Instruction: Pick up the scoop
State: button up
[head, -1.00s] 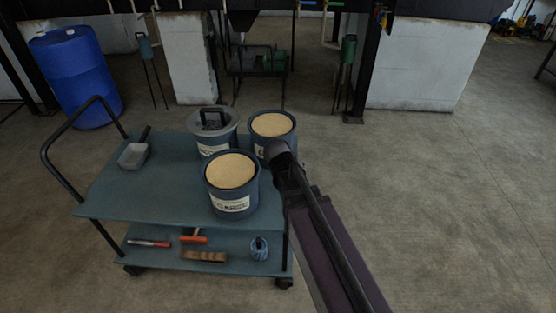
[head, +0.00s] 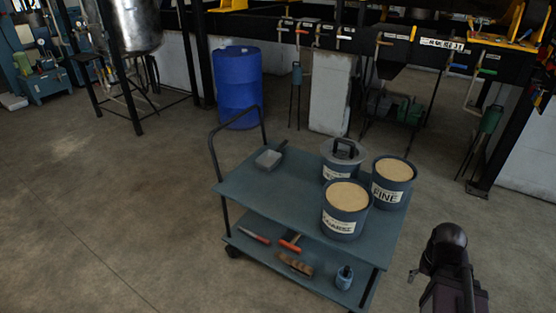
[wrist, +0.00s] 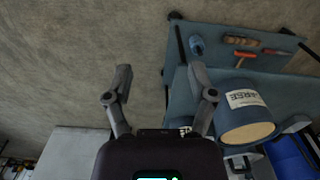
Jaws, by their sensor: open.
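The scoop (head: 268,159) is a grey, shallow pan with a dark handle. It lies on the cart's upper shelf (head: 248,187), at the back left corner near the push handle, with its handle pointing back. A grey shape at the right of the wrist view (wrist: 295,123) appears to be the scoop, partly cut off by a bucket. My gripper (wrist: 160,82) is open and empty, its two fingers spread over bare floor beside the cart. In the head view my arm stands right of the cart, well away from the scoop, and the fingers are mostly hidden.
Two open buckets of pale powder, COARSE (head: 343,221) and FINE (head: 391,190), and a lidded bucket (head: 340,172) stand right of the scoop. The lower shelf holds a hammer (head: 290,243), a brush (head: 294,264) and other items. A blue drum (head: 237,85) stands behind. Floor at left is clear.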

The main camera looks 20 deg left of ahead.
aim_at(270, 159)
jog(key=z, duration=0.45)
jog(key=k, duration=0.15)
jog(key=u, duration=2.85)
jog(key=i, duration=2.15)
jog(key=u, duration=0.05)
